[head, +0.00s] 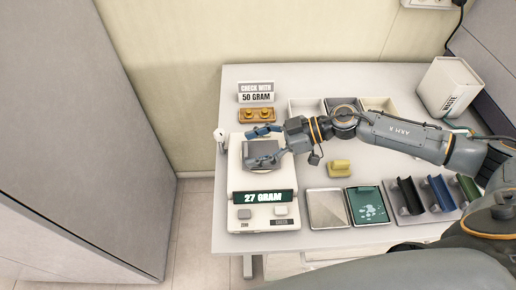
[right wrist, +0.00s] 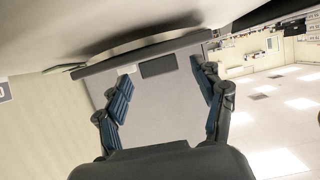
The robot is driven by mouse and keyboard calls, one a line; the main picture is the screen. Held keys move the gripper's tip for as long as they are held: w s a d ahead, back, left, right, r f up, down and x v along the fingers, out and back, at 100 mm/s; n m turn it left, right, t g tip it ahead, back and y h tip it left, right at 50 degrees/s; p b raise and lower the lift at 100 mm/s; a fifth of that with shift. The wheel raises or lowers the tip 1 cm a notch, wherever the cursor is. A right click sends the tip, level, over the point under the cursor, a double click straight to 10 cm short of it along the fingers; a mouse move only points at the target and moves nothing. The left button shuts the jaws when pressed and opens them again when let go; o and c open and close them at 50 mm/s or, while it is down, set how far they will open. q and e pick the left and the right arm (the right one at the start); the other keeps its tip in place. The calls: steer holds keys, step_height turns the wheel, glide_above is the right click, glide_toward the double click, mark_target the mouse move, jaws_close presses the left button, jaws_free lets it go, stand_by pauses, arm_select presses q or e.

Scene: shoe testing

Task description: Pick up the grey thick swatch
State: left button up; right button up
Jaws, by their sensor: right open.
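The grey swatch (head: 263,153) lies on the plate of the white scale (head: 236,177), whose display (head: 263,197) reads 27 GRAM. My right gripper (head: 266,146) reaches in from the right at the scale plate. Its blue-tipped fingers are spread, one at the far side of the swatch and one near its right side. I cannot tell whether they touch it. In the right wrist view the two fingers (right wrist: 168,98) stand wide apart. A grey flat surface shows between them there; I cannot tell whether it is the swatch. My left gripper is not in view.
A wooden tray with brass weights (head: 257,115) and a CHECK WITH 50 GRAM sign (head: 256,92) stand behind the scale. A yellow block (head: 339,168), a silver tray (head: 327,209), a green pad (head: 368,205) and dark, blue and green holders (head: 438,193) stand to the right.

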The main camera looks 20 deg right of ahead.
steer(key=shift+w+a+f, duration=0.15)
steer(key=shift+a+f, duration=0.05)
steer(key=shift+a, duration=0.25)
steer(key=shift+d, duration=0.1)
steer(key=shift+c, duration=0.2)
steer(key=c, duration=1)
steer(key=shift+o, duration=0.2)
steer(key=shift+r, duration=0.1)
